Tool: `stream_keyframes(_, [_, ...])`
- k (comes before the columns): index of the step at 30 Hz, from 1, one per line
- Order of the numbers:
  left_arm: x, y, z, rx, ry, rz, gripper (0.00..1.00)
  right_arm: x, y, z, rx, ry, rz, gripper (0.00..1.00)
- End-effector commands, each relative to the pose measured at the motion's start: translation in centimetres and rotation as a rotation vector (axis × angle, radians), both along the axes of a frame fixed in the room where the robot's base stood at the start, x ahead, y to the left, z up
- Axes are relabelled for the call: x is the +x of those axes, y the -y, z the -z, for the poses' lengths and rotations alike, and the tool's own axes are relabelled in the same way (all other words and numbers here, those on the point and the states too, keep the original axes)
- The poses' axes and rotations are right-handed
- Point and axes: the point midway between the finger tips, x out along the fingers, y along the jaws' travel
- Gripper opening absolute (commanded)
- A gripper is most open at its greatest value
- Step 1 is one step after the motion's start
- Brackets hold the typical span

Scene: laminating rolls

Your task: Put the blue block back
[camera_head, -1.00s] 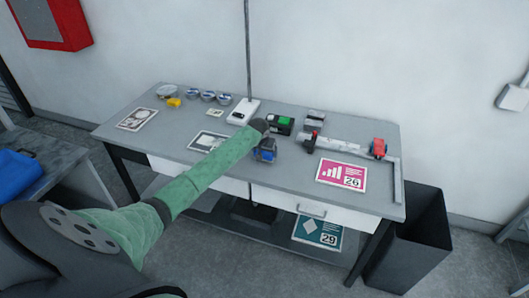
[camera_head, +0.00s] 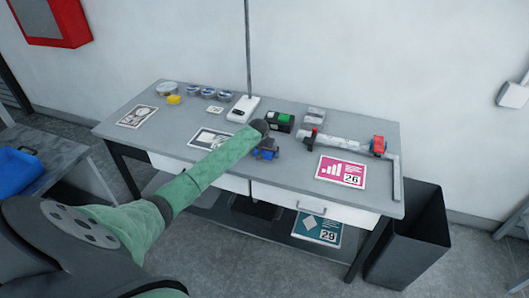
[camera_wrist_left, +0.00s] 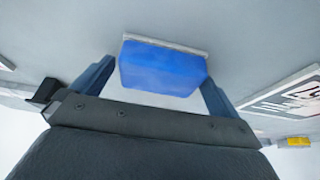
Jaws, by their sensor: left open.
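The blue block (camera_wrist_left: 160,70) shows in the left wrist view between my left gripper's fingers, with a thin pale edge along its far side. A little of the block (camera_head: 265,155) also shows in the head view, at the middle of the grey table, partly hidden by the gripper. My left gripper (camera_wrist_left: 155,88) is open, one finger on each side of the block. The left gripper (camera_head: 266,151) is low over the table in the head view. My right gripper is not in view.
A green-and-black device (camera_head: 280,121) stands just behind the gripper. A rail with a red block (camera_head: 378,145) lies to the right, near a pink card (camera_head: 341,171). Rolls and a yellow item (camera_head: 174,99) sit at the back left. A dark bin (camera_head: 410,240) stands at the right.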

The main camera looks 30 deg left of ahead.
Motion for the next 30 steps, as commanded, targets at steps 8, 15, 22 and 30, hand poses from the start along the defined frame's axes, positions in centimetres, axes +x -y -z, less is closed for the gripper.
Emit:
stream_keyframes(8, [-1.5,0.3,-3.4,0.002,0.004,0.002,1.00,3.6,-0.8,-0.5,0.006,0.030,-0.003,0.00])
stream_keyframes(15, [-3.2,0.8,-7.7,0.001,0.004,0.001,1.00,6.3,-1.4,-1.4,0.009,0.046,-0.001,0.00])
stream_keyframes(22, [-4.2,1.0,-10.3,0.000,0.002,0.001,1.00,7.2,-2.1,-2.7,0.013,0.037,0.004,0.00])
stream_keyframes(30, [-4.5,1.1,-11.1,0.000,0.000,0.000,1.00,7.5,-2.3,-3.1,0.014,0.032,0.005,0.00])
